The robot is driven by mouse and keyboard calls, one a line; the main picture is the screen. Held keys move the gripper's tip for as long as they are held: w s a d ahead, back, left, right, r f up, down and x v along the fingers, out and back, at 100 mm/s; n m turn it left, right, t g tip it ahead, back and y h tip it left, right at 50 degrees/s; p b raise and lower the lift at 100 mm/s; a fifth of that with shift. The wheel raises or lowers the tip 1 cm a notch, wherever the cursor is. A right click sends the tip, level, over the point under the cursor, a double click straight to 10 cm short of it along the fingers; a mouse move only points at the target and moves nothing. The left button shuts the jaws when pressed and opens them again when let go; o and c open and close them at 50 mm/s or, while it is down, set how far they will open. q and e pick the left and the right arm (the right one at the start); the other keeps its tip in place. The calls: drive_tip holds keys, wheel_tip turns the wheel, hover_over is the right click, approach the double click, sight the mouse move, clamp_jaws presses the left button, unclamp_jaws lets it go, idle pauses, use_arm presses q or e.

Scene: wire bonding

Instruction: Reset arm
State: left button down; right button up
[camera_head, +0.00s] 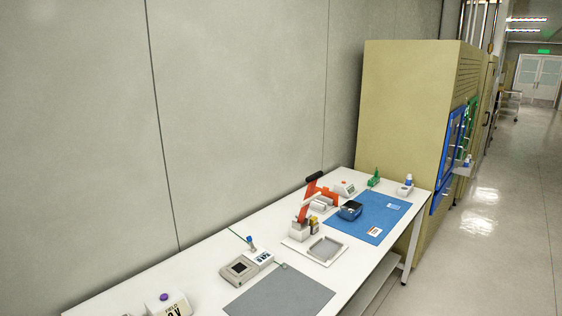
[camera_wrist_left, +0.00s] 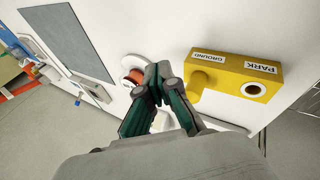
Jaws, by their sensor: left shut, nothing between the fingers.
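My left gripper (camera_wrist_left: 158,72) shows only in the left wrist view. Its dark green fingers are closed together at the tips, with nothing between them. The tips appear between a copper-orange spool (camera_wrist_left: 132,76) on a white round base and a yellow block (camera_wrist_left: 240,78) marked "GROUND" and "PARK". Part of the spool is near the left finger in the picture; I cannot tell the exact height of the tips above the table. The yellow block has a raised peg at its left end and a round hole at its right end. Neither arm shows in the head view.
In the head view, a long white table (camera_head: 190,268) runs along the wall. It bears a grey mat (camera_head: 280,294), a blue mat (camera_head: 378,226), an orange-red lever press (camera_head: 312,195), a white tray (camera_head: 318,260) and a grey device (camera_head: 240,268). A tan cabinet (camera_head: 405,110) stands beyond; floor is clear at right.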

use_arm(q)
drive_tip(key=s+d+r+m+g+y, duration=0.1)
drive_tip(key=s+r+m, duration=0.2)
drive_tip(key=s+m, duration=0.65)
drive_tip(key=s+d+r+m+g, duration=0.15)
drive_tip(key=s+m, duration=0.35)
drive_tip(key=s, duration=0.9)
wheel_tip(320, 180, down, 27)
drive_tip(key=g+b, duration=0.1)
drive_tip(key=b, duration=0.3)
drive_tip(key=s+a+f+g+b, duration=0.1)
drive_tip(key=s+a+f+b, duration=0.1)
drive_tip(key=s+f, duration=1.6)
wheel_tip(320, 180, down, 3)
drive_tip(key=shift+a+r+g+y+b, duration=0.1)
drive_tip(key=shift+a+g+y+b, duration=0.25)
drive_tip(key=shift+a, duration=0.55)
